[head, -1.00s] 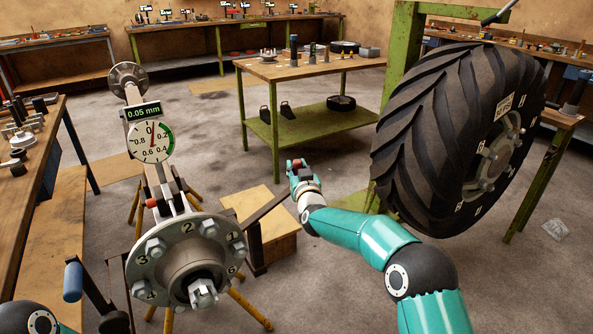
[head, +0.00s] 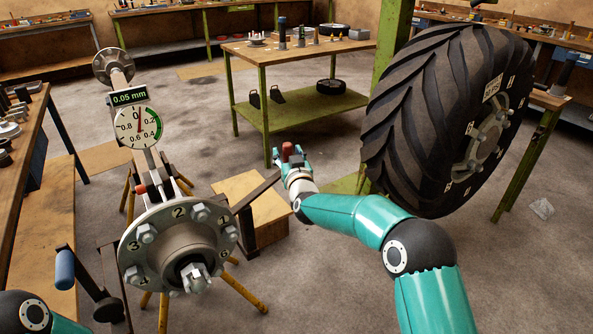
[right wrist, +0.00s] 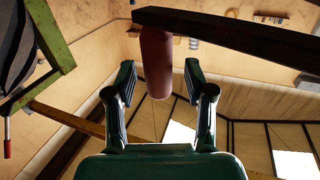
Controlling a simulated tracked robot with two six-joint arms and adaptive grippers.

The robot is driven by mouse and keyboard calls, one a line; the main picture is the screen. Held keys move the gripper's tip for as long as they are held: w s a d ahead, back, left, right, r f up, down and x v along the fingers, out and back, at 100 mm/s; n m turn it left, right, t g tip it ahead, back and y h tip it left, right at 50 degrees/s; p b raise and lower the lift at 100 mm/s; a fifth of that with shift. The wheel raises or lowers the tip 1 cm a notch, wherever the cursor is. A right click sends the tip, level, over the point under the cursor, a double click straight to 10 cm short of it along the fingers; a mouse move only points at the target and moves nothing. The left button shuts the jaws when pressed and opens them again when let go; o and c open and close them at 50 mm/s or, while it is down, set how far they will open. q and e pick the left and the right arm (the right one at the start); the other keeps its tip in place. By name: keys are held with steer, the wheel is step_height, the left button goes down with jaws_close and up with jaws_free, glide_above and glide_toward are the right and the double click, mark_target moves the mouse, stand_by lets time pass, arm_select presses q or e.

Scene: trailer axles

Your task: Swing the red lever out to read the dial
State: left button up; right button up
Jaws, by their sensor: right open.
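The red lever's grip (head: 287,149) stands at the end of a dark bar (head: 252,193), right of the hub. In the right wrist view the red grip (right wrist: 156,62) lies between the fingertips of my right gripper (right wrist: 160,80). The fingers are open, with a gap on each side of the grip. The head view also shows my right gripper (head: 291,160) at the grip. The round dial (head: 136,128) stands above the hub (head: 178,243), its needle near 0, under a display (head: 129,98) reading 0.05 mm. My left gripper is out of view.
A blue-handled crank (head: 65,270) is at lower left, near my left arm. A wooden block (head: 253,205) sits below the bar. A big tyre (head: 425,120) stands to the right of my right arm. A green-framed table (head: 235,50) is behind.

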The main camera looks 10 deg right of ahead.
steer(key=s, duration=1)
steer(key=shift+d, duration=0.25)
steer(key=d+f+g+h, duration=0.1)
steer(key=d+f, duration=0.4)
steer(key=f, duration=0.2)
steer(key=s+f+m+g+y, duration=0.1)
steer(key=s+f+g, duration=0.3)
steer(key=s+f, duration=0.7)
steer(key=s+f+g+y, duration=0.1)
steer(key=s+f+g, duration=0.55)
steer(key=f, duration=0.75)
steer(key=s+a+f+m+g+y, duration=0.1)
steer(key=s+a+f+g, duration=0.2)
steer(key=s, duration=0.9)
steer(key=s+a+f+m+g+y, duration=0.1)
steer(key=s+a+f+g, duration=0.15)
steer(key=s, duration=0.95)
step_height(320, 180, up, 17)
steer(key=p, duration=1.7)
steer(key=shift+w, duration=0.4)
